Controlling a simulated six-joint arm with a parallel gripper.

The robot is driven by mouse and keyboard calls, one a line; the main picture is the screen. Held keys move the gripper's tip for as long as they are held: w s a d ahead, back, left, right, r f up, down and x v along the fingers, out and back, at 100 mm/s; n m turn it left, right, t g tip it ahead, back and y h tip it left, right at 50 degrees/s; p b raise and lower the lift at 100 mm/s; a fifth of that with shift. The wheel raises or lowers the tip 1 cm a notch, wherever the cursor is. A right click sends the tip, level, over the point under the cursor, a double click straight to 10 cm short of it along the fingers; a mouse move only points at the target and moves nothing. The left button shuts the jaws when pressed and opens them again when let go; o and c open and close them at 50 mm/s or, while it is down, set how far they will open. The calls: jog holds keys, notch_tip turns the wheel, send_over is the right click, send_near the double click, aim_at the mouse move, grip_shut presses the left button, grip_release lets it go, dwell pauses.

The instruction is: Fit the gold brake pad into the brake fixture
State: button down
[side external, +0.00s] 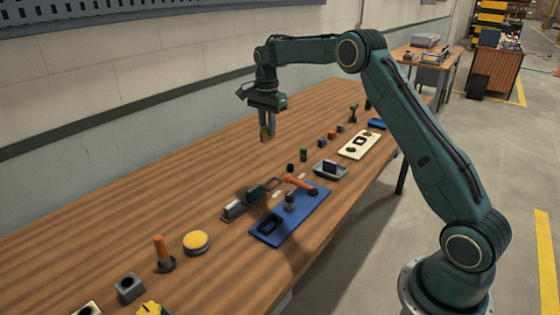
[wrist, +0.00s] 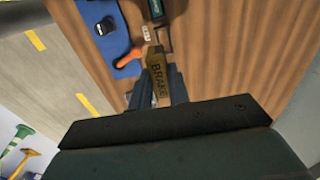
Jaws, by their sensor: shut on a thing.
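My gripper (side external: 267,128) hangs above the middle of the wooden table, fingers pointing down, shut on the gold brake pad (side external: 264,135). In the wrist view the pad (wrist: 157,76) shows the word BRAKE and sticks out past the fingers. A blue plate (side external: 309,205) lies on the table, apart from and below the pad. It bears a dark block with a recess (side external: 270,224), a grey post (side external: 290,200) and an orange lever (side external: 298,183); it looks like the brake fixture. In the wrist view the plate (wrist: 128,67) is at upper left.
A row of small parts lies along the table (side external: 130,215), including a yellow button (side external: 196,241), an orange-handled peg (side external: 162,252) and a grey tray (side external: 330,170). A cream board (side external: 360,145) lies farther back. The wall-side strip of table is clear.

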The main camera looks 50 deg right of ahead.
jog(key=s+a+f, duration=0.5)
jog(key=a, duration=0.4)
send_over(270, 226)
notch_tip(270, 226, down, 3)
jog(key=shift+f, duration=0.2)
jog(key=shift+f, duration=0.15)
jog(key=shift+f, duration=4.15)
jog(key=shift+f, duration=0.15)
jog(key=c, duration=0.8)
grip_release()
jog(key=shift+c, duration=0.2)
